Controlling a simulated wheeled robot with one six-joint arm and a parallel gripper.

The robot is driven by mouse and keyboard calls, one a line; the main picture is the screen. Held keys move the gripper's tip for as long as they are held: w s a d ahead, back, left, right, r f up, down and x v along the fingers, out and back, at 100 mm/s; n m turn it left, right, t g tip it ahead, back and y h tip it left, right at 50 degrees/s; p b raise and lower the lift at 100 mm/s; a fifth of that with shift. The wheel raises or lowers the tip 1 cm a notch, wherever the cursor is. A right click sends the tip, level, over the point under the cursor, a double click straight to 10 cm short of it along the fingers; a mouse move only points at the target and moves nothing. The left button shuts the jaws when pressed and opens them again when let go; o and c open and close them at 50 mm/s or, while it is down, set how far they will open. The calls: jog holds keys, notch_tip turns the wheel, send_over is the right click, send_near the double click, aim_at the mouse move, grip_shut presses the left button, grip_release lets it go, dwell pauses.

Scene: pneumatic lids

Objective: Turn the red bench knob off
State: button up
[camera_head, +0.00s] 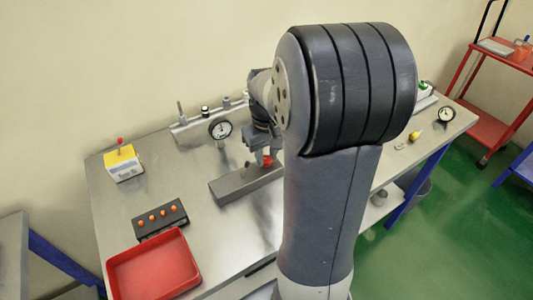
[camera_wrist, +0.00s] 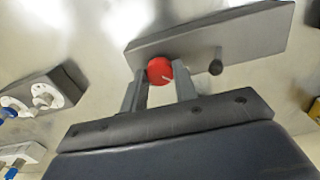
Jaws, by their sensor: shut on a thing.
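The red knob (camera_wrist: 160,71) is on the side face of a grey bench block (camera_wrist: 235,42), with a white mark line on its face. In the head view the red knob (camera_head: 267,161) sits at the right part of the grey block (camera_head: 232,188). My gripper (camera_wrist: 160,84) is shut on the red knob, with one finger on each side of it. In the head view my gripper (camera_head: 262,158) is at the knob, partly hidden by my own arm.
A red tray (camera_head: 150,268) and a dark strip with several orange knobs (camera_head: 160,220) are at the front left. A gauge (camera_head: 220,128) is behind the block; another gauge (camera_head: 446,114) is at the right.

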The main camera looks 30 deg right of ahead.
jog(key=shift+m, duration=0.3)
jog(key=m+p, duration=0.1)
jog(key=m, duration=0.7)
jog(key=shift+m, duration=0.3)
jog(key=m+p, duration=0.1)
jog(key=m, duration=0.7)
jog(key=shift+m, duration=0.4)
jog(key=o, duration=1)
jog(key=shift+c, duration=0.2)
jog(key=shift+r, duration=0.1)
